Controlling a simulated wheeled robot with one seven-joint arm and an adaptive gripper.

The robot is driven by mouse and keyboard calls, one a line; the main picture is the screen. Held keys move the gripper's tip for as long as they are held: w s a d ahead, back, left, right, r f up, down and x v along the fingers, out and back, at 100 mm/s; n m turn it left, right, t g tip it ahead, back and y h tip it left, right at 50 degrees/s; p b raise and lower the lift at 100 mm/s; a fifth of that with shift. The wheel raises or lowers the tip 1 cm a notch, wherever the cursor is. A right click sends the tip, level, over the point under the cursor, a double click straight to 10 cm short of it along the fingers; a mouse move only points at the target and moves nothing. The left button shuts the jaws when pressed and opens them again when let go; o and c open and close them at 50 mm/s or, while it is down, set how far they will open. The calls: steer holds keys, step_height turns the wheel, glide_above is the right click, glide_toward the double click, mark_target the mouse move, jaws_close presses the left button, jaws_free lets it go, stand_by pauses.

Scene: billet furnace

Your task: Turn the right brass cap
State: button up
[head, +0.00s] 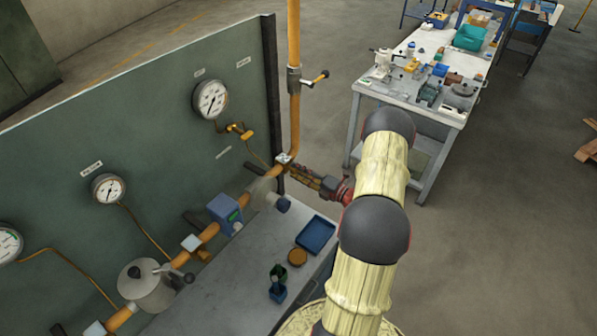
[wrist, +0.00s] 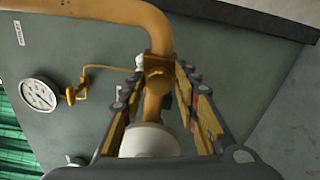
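No part is clearly marked as the right brass cap. A brass-coloured fitting (head: 240,131) with a small handle sits below the right gauge (head: 210,99); it also shows in the wrist view (wrist: 75,93), left of my fingers. My gripper (head: 287,163) is beside the elbow of the orange pipe (head: 293,120), at the panel's right end. In the wrist view my gripper (wrist: 160,72) is open, its fingers on either side of the pipe, with an orange-brown collar (wrist: 158,78) between the tips. I cannot tell whether they touch it. A pale rounded part (wrist: 150,140) hides the lower pipe.
A valve with a lever (head: 300,79) is on the vertical pipe. A cluttered worktable (head: 360,87) stands behind; open floor lies at right.

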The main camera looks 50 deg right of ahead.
steer(key=shift+o, duration=1.2)
steer(key=shift+s, duration=0.1)
steer(key=s+d, duration=0.1)
steer(key=s, duration=1)
steer(key=shift+s, duration=0.4)
